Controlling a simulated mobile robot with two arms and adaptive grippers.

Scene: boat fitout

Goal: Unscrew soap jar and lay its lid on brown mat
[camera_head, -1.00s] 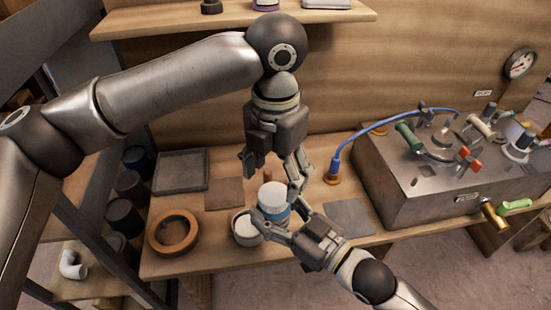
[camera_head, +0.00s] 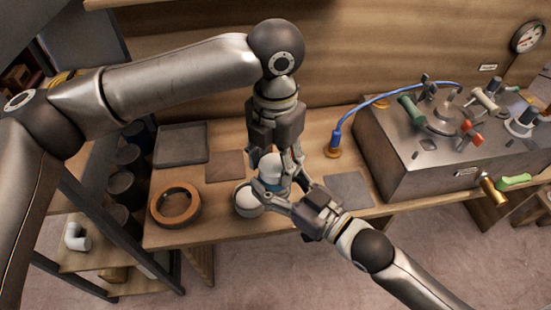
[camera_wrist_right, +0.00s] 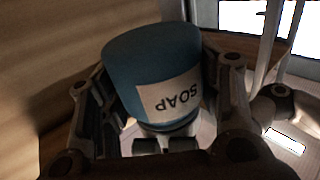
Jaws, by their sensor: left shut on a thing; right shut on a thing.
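My right gripper (camera_head: 273,193) is shut around the jar body from the front right. My left gripper (camera_head: 273,163) points down from above and is shut on the white lid, hiding part of it. The lid is on the jar. The brown mat (camera_head: 225,166) lies flat and bare to the left of the jar.
A round container with a white top (camera_head: 247,199) stands close left of the jar. A grey mat (camera_head: 349,189) lies right, before the metal console (camera_head: 400,165) with a blue hose.

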